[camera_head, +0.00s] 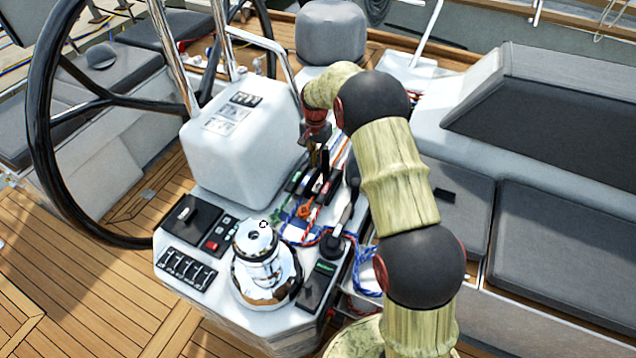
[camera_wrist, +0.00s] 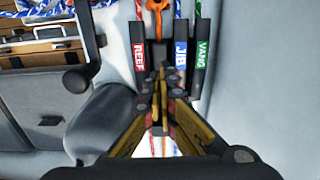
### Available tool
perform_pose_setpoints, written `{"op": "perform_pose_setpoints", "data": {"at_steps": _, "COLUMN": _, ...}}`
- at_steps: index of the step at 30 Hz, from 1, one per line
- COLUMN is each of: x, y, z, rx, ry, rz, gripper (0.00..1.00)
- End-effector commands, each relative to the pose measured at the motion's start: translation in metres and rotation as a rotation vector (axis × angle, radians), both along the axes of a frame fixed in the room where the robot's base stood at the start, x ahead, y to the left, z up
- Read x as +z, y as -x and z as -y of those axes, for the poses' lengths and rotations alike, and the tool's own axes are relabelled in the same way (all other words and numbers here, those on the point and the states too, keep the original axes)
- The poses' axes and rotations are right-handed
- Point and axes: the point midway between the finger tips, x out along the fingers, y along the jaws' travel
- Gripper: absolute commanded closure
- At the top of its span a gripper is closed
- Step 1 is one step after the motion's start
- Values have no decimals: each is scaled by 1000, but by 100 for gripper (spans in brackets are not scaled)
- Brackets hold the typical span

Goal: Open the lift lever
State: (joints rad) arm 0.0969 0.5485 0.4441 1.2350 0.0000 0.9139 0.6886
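A row of dark rope-clutch levers shows in the wrist view: a red REEF lever (camera_wrist: 140,60), a blue JIB lever (camera_wrist: 180,58) and a green VANG lever (camera_wrist: 200,62). Between REEF and JIB is a dark lever (camera_wrist: 156,54) with an orange rope; its label is hidden, so I cannot read whether it says lift. My gripper (camera_wrist: 162,82) points at this middle lever, its fingertips close together. Whether they hold it is not clear. In the head view my gripper (camera_head: 321,158) is above the clutch row (camera_head: 302,184), beside the white console box.
A chrome winch (camera_head: 262,262) stands in front of the clutches. The white console box (camera_head: 240,135) and a steering wheel (camera_head: 45,120) are to the left. A black winch handle or lever (camera_head: 345,212) and loose ropes lie close by. Grey cushions (camera_head: 560,260) are to the right.

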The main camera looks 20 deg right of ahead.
Motion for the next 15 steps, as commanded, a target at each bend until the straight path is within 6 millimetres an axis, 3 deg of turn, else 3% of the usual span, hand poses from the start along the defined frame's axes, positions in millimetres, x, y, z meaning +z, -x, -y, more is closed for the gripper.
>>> {"op": "perform_pose_setpoints", "data": {"at_steps": 15, "x": 1, "y": 23, "z": -24, "rx": 1, "ry": 0, "rz": 0, "gripper": 100}}
